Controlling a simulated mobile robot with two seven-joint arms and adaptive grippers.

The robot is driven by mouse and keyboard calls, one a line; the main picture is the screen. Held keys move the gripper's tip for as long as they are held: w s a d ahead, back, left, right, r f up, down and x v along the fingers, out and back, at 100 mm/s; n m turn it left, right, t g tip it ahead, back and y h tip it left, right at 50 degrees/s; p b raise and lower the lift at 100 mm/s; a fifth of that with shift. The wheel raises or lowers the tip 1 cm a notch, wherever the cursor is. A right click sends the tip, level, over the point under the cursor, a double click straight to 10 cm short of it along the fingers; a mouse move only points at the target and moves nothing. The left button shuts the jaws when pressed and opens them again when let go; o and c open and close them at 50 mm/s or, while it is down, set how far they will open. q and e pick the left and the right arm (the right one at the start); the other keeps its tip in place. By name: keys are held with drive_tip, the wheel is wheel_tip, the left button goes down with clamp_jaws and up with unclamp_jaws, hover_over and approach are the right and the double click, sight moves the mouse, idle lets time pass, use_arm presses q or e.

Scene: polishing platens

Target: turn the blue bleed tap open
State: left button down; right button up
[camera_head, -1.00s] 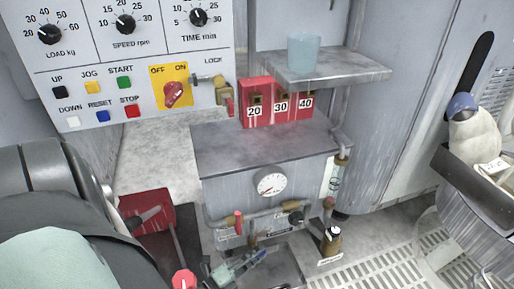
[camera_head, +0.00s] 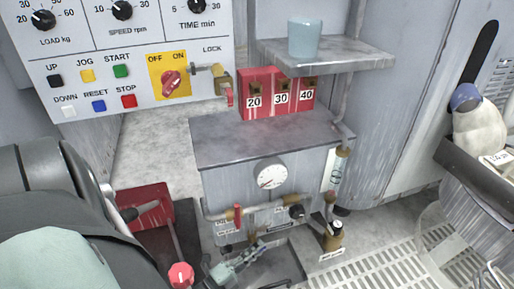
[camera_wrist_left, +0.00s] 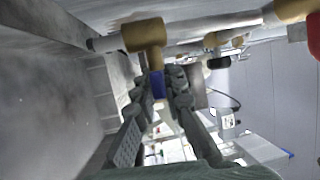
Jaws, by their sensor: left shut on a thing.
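The blue bleed tap (camera_wrist_left: 158,85) shows in the left wrist view as a short blue handle below a brass fitting (camera_wrist_left: 146,35). My left gripper (camera_wrist_left: 165,82) has its two dark fingers closed on either side of the blue handle, and the fingers hide part of it. In the head view my left gripper (camera_head: 255,247) is low at the front of the grey cabinet (camera_head: 228,190), under the pipe with the red-handled tap (camera_head: 238,216). I cannot make out the blue handle in the head view. My right gripper is not in view.
A round gauge (camera_head: 270,173) and a black knob (camera_head: 296,212) are on the cabinet front. A brass valve (camera_head: 333,236) stands to the right of my gripper. A red knob (camera_head: 181,275) and a red tray (camera_head: 148,200) are to its left. A slotted floor grate (camera_head: 380,265) lies at lower right.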

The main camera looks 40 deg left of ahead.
use_arm(q)
drive_tip(key=shift+a+n+t, duration=0.1)
drive_tip(key=shift+n+t, duration=0.2)
drive_tip(key=shift+t, duration=0.1)
drive_tip(key=shift+s, duration=0.1)
drive_tip(key=c, duration=1.6)
unclamp_jaws()
drive_tip(key=v, duration=0.7)
drive_tip(key=shift+s, duration=0.25)
